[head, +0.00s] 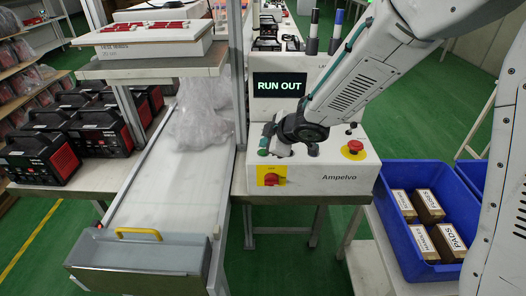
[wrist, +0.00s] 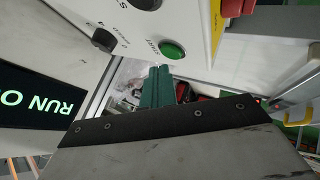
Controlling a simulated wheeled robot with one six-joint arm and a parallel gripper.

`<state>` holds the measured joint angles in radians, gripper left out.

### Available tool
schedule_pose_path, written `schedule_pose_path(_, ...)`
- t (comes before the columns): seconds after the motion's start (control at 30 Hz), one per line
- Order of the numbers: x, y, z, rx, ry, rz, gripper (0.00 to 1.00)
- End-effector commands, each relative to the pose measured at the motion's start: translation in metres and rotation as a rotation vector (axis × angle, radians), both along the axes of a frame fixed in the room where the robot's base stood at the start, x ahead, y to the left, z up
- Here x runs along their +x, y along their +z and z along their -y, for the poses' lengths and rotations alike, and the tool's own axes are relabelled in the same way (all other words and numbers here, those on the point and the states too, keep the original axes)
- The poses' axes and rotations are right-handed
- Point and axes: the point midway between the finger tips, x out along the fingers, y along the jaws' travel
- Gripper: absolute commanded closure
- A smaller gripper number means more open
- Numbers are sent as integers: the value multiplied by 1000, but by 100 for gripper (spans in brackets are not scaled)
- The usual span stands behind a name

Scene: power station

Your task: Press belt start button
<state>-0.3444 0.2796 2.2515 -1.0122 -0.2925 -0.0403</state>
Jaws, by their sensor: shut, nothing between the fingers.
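The green start button (wrist: 172,50), with a START label beside it, sits on the pale control panel (head: 320,165) marked Ampelvo. In the wrist view my gripper (wrist: 160,70) has its two teal fingers together, with nothing between them. Their tips appear just beside and below the button in the picture; I cannot tell whether they touch it. In the head view my gripper (head: 265,141) is over the left end of the panel. A small green spot (head: 263,152) shows just below the fingers there. The screen (head: 279,85) reads RUN OUT.
A red emergency stop (head: 355,146) on yellow is at the panel's right. A red-yellow rotary switch (head: 271,178) is on its front. A black knob (wrist: 103,40) is near the button. The belt (head: 170,185) runs left; a blue crate (head: 400,250) with boxes stands right.

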Motion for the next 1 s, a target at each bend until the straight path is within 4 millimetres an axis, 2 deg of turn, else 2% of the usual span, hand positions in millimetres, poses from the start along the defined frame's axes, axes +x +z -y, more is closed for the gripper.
schedule_pose_path(0.27, 0, 1, 0, 0, -1, 1, 100)
schedule_pose_path(0.73, 0, 44, 0, 1, 2, 2, 100)
schedule_pose_path(1.0, 0, 50, 0, 0, 0, 0, 100)
